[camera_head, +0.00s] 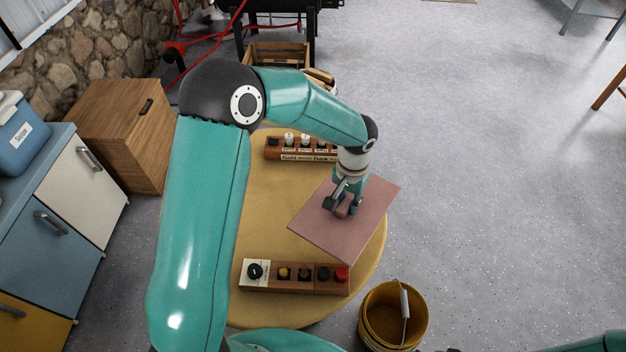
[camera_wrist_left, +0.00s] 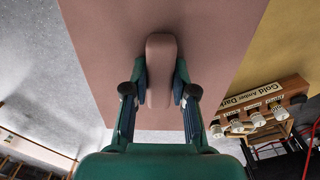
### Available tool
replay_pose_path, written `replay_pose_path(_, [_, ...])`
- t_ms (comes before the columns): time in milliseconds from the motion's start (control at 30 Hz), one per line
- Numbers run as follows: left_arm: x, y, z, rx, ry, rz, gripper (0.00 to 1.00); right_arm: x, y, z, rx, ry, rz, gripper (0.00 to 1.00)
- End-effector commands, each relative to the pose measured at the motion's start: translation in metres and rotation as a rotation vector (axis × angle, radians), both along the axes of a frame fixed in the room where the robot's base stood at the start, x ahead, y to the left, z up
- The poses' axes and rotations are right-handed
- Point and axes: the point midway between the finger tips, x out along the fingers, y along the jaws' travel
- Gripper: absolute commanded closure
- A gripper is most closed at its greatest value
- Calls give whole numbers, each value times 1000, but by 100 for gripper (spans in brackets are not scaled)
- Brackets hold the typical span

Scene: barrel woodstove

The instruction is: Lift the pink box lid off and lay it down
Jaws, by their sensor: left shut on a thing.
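The pink box lid (camera_head: 328,236) is a flat square plate over the right side of the round yellow table, turned at an angle. My left gripper (camera_head: 343,207) is above its middle, shut on the lid's raised pink handle. In the left wrist view the two fingers (camera_wrist_left: 160,92) press on both sides of the handle (camera_wrist_left: 160,60), and the lid (camera_wrist_left: 215,40) fills the middle. The box body does not show. I cannot tell how high the lid is above the table. My right gripper is not in view.
On the yellow table (camera_head: 270,210) a wooden rack with white-topped pieces (camera_head: 290,152) stands behind the lid. A rack with dark, yellow and red knobs (camera_head: 300,277) stands in front. A yellow bucket (camera_head: 372,335) is on the floor at front right. A wooden cabinet (camera_head: 115,130) stands left.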

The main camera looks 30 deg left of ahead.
Motion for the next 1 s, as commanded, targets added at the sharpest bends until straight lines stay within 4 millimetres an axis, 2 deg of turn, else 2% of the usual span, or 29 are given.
replay_pose_path(133, [2, 0, -1, 0, 0, -13, 100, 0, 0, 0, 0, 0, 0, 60])
replay_pose_path(267, [5, 14, -5, -1, 1, -79, 100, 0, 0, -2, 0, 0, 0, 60])
replay_pose_path(600, [13, 90, -22, -1, 1, -484, 100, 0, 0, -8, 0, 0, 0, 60])
replay_pose_path(700, [13, 105, -25, 0, 1, -572, 100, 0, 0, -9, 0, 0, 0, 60])
replay_pose_path(800, [12, 112, -28, 0, 1, -621, 100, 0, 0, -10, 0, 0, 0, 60])
replay_pose_path(1000, [13, 114, -38, 0, 1, -636, 100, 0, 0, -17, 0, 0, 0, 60])
